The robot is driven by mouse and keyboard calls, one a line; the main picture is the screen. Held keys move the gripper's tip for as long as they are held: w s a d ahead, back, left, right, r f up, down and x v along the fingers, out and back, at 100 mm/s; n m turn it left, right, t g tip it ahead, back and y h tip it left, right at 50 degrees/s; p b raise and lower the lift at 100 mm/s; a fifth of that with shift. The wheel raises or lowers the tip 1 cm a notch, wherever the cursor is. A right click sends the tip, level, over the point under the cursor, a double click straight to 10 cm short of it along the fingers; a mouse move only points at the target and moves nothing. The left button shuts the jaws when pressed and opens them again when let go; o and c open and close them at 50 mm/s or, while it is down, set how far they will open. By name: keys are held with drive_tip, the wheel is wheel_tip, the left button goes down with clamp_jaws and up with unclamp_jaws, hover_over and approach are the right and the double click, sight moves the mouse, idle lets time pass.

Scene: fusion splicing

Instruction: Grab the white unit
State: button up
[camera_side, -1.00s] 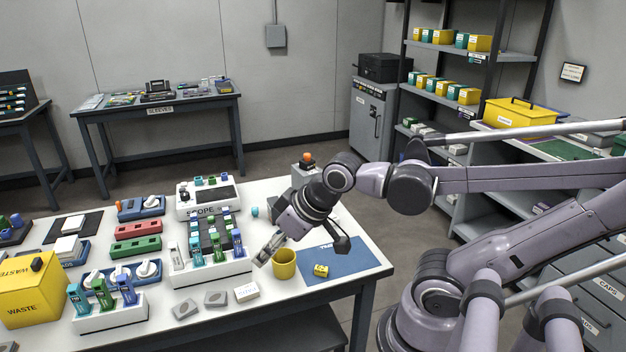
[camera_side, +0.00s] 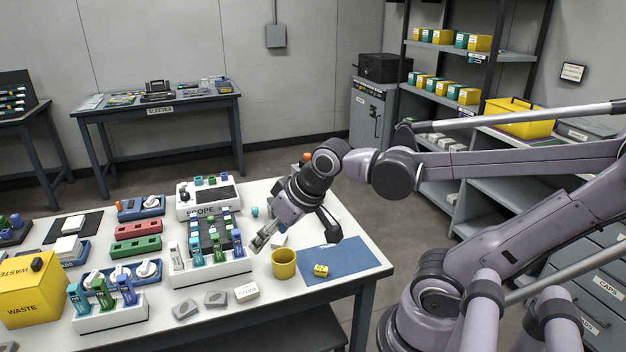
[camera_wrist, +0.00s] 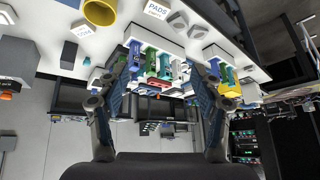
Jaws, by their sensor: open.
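My gripper (camera_side: 262,238) hangs above the table, behind the yellow cup and beside the white holder of upright coloured pieces. In the wrist view my gripper (camera_wrist: 163,68) has its two fingers spread with nothing held between them. Several things are white, and I cannot tell which is the white unit. A small white block (camera_side: 279,240) lies just right of my fingertips; a labelled white block (camera_wrist: 82,29) in the wrist view looks like the same one. A white labelled box (camera_side: 247,292) lies near the front edge; the wrist view shows its PADS label (camera_wrist: 158,8).
The yellow cup (camera_side: 284,263) stands close to my gripper. The white holder (camera_side: 208,272) is to its left, with the white SCOPE unit (camera_side: 188,206) behind. Two grey blocks (camera_side: 215,299) lie in front. A blue mat (camera_side: 350,262) carries a small yellow block (camera_side: 321,270).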

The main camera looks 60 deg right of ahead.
drive_tip(key=w+d+r+m+g+h, duration=0.1)
drive_tip(key=w+d+m, duration=0.1)
drive_tip(key=d+m, duration=0.25)
drive_tip(key=w+d+m+g, duration=0.1)
drive_tip(key=w+d+m, duration=0.2)
drive_tip(key=d, duration=0.2)
drive_tip(key=m+g+y, duration=0.1)
drive_tip(key=m+g, duration=0.4)
drive_tip(key=m, duration=1)
hover_over(330, 215)
wheel_tip(330, 215, down, 11)
drive_tip(key=shift+f, duration=5.3)
drive_tip(key=c, duration=1.2)
